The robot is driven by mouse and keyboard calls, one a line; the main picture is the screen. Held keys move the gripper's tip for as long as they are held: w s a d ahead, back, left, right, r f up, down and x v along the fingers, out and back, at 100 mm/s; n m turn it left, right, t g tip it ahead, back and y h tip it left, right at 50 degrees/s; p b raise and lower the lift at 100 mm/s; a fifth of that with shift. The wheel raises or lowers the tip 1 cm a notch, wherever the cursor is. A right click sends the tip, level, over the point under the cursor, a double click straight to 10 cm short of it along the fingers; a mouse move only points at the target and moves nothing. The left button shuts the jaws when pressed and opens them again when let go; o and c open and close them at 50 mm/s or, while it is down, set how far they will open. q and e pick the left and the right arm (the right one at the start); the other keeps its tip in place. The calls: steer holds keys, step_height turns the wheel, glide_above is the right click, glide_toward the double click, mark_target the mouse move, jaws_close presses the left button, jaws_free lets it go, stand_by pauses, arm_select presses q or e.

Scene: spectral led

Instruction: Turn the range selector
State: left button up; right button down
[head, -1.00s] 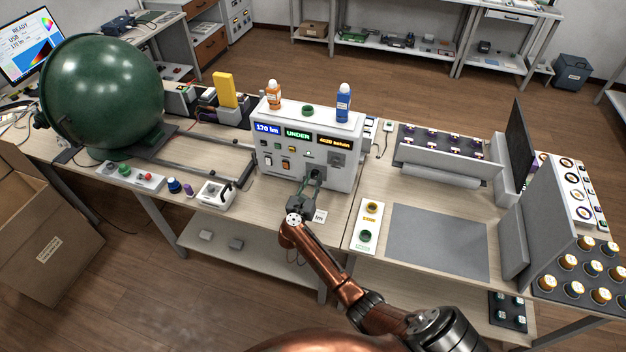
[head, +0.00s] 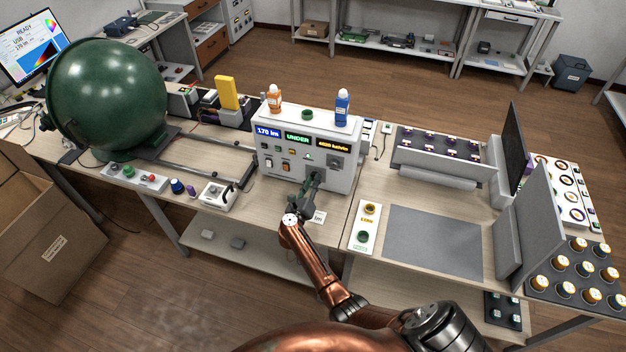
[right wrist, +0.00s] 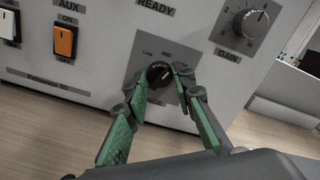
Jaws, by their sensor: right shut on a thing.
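The range selector (right wrist: 157,73) is a small black knob on a grey plate low on the front of the grey-white instrument box (head: 309,152). "LOW" and "MID" labels show above it in the right wrist view; the right part of its plate is hidden by a finger. My right gripper (right wrist: 160,80) has its green fingers closed around the knob, one on each side. In the head view my right gripper (head: 315,180) reaches the lower right front of the box and hides the knob. My left gripper is not in view.
The gain knob (right wrist: 250,22) is up and right of the selector, and the orange AUX switch (right wrist: 65,41) is to the left. A grey mat (head: 435,241) lies to the right, clear.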

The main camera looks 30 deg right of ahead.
mark_target(316, 156)
steer(key=shift+n+p, duration=0.95)
steer(key=shift+n, duration=1.15)
steer(key=c, duration=1.6)
jaws_free()
steer(key=shift+r, duration=0.1)
steer(key=r, duration=0.9)
steer(key=shift+s, duration=0.2)
steer(key=shift+w+r, duration=0.2)
steer(key=shift+r, duration=0.25)
